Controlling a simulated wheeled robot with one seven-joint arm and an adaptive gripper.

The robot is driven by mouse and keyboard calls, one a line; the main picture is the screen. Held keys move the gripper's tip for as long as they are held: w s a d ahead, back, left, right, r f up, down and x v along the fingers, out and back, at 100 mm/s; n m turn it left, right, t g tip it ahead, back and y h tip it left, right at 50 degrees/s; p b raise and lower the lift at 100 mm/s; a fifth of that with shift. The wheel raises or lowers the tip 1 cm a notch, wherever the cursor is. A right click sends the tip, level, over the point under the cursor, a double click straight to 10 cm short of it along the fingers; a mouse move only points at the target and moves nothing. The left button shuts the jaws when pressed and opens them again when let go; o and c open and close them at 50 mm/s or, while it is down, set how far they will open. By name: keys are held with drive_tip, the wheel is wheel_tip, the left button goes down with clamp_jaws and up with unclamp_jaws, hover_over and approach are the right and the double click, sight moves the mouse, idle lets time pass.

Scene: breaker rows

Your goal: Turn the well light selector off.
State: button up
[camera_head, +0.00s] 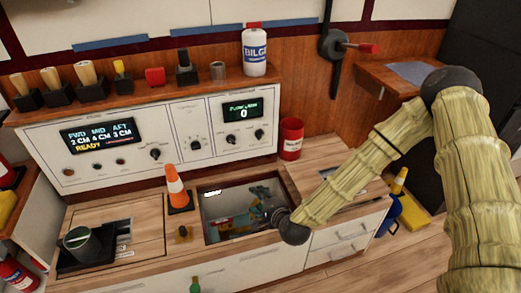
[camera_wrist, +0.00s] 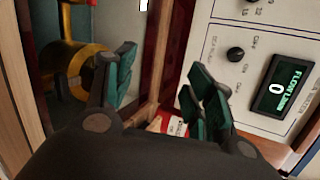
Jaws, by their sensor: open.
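The white control panel (camera_head: 130,146) stands behind the counter, with several black knobs. One knob (camera_head: 155,153) is beside the left display, another (camera_head: 195,145) is in the middle section, and two (camera_head: 231,139) are under the right display. A small knob on a yellow base (camera_head: 183,233) sits on the counter left of the open well. The lettering is too small to tell which is the well light selector. My gripper (camera_head: 262,207) is over the open well (camera_head: 211,225). In the wrist view, my gripper (camera_wrist: 163,88) is open, its teal fingers apart with nothing between them.
An orange cone (camera_head: 176,190) stands on the counter left of the well. A red can (camera_head: 291,139) stands at the panel's right end. A white bilge bottle (camera_head: 254,52) is on the shelf. Yellow pipework (camera_wrist: 85,68) shows in the wrist view.

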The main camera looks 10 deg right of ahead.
drive_tip(key=w+d+r+m+t+b, duration=0.2)
drive_tip(key=w+r+m+t+b, duration=0.15)
drive_tip(key=w, duration=0.35)
drive_tip(key=m+t+h+b, duration=0.2)
drive_tip(key=m+b, duration=0.1)
drive_tip(key=m, duration=0.1)
approach(260, 136)
drive_tip(key=w, duration=0.3)
drive_tip(key=w+a+b, duration=0.1)
drive_tip(key=w, duration=0.5)
drive_tip(key=shift+w+a+f, duration=0.15)
drive_tip(key=shift+w+a, duration=0.05)
drive_tip(key=shift+a, duration=0.1)
drive_tip(key=c, duration=1)
